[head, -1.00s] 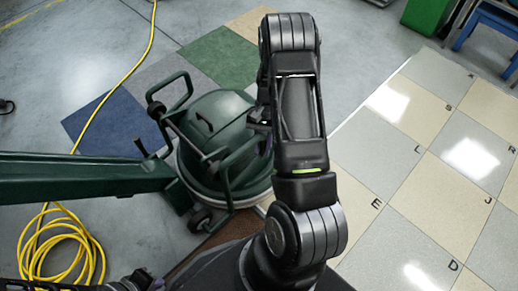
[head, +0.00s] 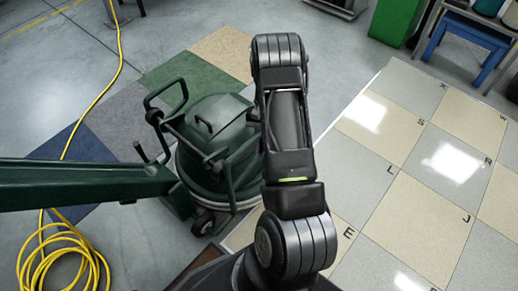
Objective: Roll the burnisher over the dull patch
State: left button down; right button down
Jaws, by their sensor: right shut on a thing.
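The burnisher (head: 208,116) is a dark green domed machine with tubular handles and small wheels, standing upright on the floor left of centre. A thick green beam (head: 80,183) reaches it from the left edge. My right arm stands in front of its right side. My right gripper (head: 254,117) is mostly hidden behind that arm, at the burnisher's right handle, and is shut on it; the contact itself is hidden. My left gripper is out of view. The lettered floor (head: 395,207) of grey and cream tiles lies to the right. I cannot tell which tile is the dull patch.
A yellow cable (head: 65,262) lies coiled at lower left and runs up the floor. Coloured floor squares (head: 180,80) lie behind the burnisher. A green bin (head: 396,20) and a blue stool (head: 470,35) stand at upper right. The lettered tiles are clear.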

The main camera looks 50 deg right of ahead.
jog(key=shift+s+f, duration=0.1)
jog(key=shift+s, duration=0.35)
jog(key=shift+a, duration=0.1)
jog(key=c, duration=1.3)
grip_release()
jog(key=shift+w, duration=0.1)
jog(key=shift+o, duration=0.2)
jog(key=shift+w, duration=0.1)
jog(key=shift+v, duration=0.75)
jog(key=p+v, duration=0.2)
jog(key=v, duration=0.4)
jog(key=shift+w+d+r, duration=0.15)
jog(key=shift+d+r, duration=0.05)
jog(key=shift+d, duration=0.1)
